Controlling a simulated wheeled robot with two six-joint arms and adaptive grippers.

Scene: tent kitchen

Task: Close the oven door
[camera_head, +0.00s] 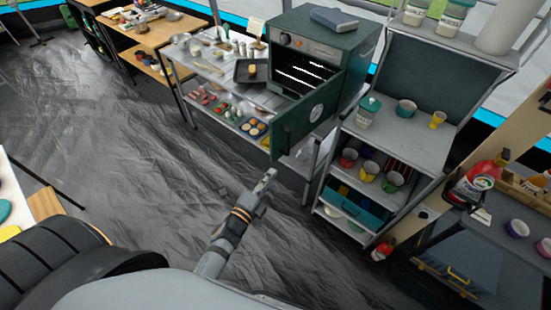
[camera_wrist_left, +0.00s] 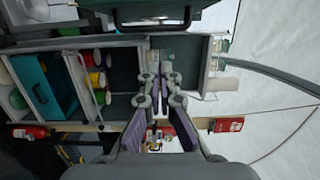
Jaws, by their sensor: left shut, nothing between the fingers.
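The dark green oven (camera_head: 365,62) stands on a metal shelf unit, and its lit rack shows inside. Its door (camera_head: 306,116) stands wide open, swung out toward me from the right side of the opening. My left gripper (camera_head: 268,176) is shut and empty, below and in front of the door's lower left corner, apart from it. In the left wrist view the shut fingers (camera_wrist_left: 158,74) point up the picture, and a dark green panel with a black bar, seemingly the door (camera_wrist_left: 155,14), crosses the top. My right gripper is not in view.
A dark tray (camera_head: 243,77) and small kitchen items lie left of the oven. A grey shelf (camera_head: 425,143) with cups stands close to the right of the door. A blue-grey box (camera_head: 334,18) lies on the oven. The floor (camera_head: 130,150) in front is clear.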

